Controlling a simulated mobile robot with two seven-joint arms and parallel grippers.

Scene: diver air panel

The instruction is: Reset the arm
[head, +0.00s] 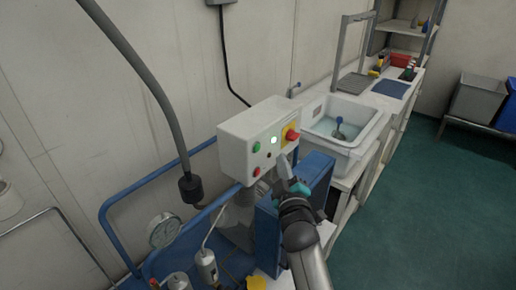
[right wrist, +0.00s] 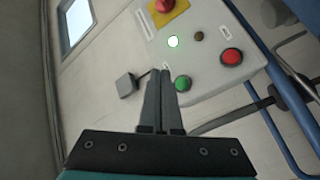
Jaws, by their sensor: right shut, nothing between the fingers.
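My right gripper (head: 284,162) is shut and empty, just in front of the lower right part of the white control box (head: 237,143). In the right wrist view its closed fingers (right wrist: 159,85) stand out before the box. The box carries a green button (right wrist: 183,83), a red button (right wrist: 231,57), a lit white-green lamp (right wrist: 173,42), a small dark knob (right wrist: 199,36) and a red switch on a yellow plate (right wrist: 162,6). From the wrist view I cannot tell whether the fingertips touch anything. My left gripper is not in view.
Blue rails (head: 105,203) and a round gauge (head: 163,231) stand at the lower left. A dark hose (head: 150,82) hangs before the wall. A white sink (head: 341,125) and counter run behind my right arm. Green floor (head: 430,200) at the right is clear.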

